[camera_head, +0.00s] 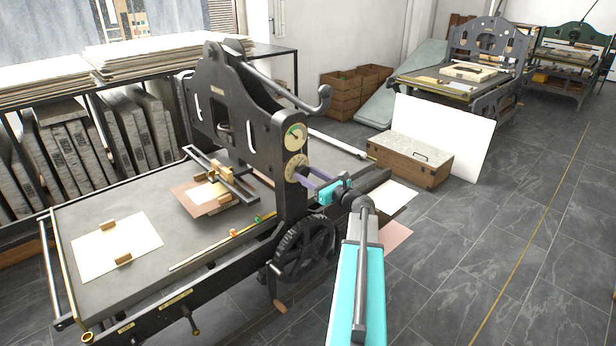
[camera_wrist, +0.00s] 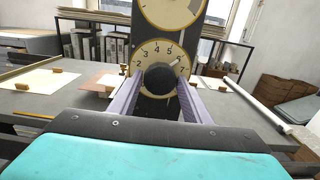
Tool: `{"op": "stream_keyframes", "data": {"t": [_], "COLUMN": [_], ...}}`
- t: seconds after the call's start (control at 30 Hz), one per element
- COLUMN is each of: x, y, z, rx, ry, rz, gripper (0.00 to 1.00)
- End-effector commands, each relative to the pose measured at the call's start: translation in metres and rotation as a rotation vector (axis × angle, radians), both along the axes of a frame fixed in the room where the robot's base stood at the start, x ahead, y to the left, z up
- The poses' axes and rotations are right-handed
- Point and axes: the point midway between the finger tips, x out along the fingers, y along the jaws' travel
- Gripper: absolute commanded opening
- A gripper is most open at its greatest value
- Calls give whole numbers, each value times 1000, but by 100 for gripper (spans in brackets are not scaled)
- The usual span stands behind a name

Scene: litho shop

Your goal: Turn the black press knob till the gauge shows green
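The black press knob (camera_wrist: 159,79) sits at the centre of a cream numbered dial (camera_head: 296,168) on the dark upright of the press. The gauge (camera_head: 295,136) is a round cream face just above the dial, with a green patch showing. Its needle is too small to read surely. In the wrist view only the gauge's lower part (camera_wrist: 171,20) shows. My gripper (camera_wrist: 159,80) points at the dial. Its two purple fingers stand left and right of the knob, with what looks like a narrow gap on each side. Contact cannot be told surely.
The press bed (camera_head: 150,190) holds paper sheets and small wooden blocks. A spoked black wheel (camera_head: 304,249) is below my gripper. A curved lever (camera_head: 290,95) passes above the dial. A wooden crate (camera_head: 409,160) stands behind at the right. The floor at the right is clear.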

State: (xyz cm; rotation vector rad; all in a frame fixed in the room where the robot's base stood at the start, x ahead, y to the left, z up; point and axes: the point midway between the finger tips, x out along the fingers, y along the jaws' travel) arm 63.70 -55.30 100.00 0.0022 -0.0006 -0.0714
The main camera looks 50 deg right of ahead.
Motion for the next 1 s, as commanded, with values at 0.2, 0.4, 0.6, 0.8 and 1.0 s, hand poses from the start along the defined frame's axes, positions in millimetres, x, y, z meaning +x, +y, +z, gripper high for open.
{"op": "stream_keyframes", "data": {"t": [0.2,0.4,0.6,0.8,1.0], "x": [0,-1,-9,-30,-60], "y": [0,0,1,3,6], "z": [0,0,-1,-2,-2], "rx": [-1,-1,-1,-2,-2], "ry": [0,0,0,1,0], "rz": [0,0,-1,-2,-2], "gripper": [60,60,60,60,60]}}
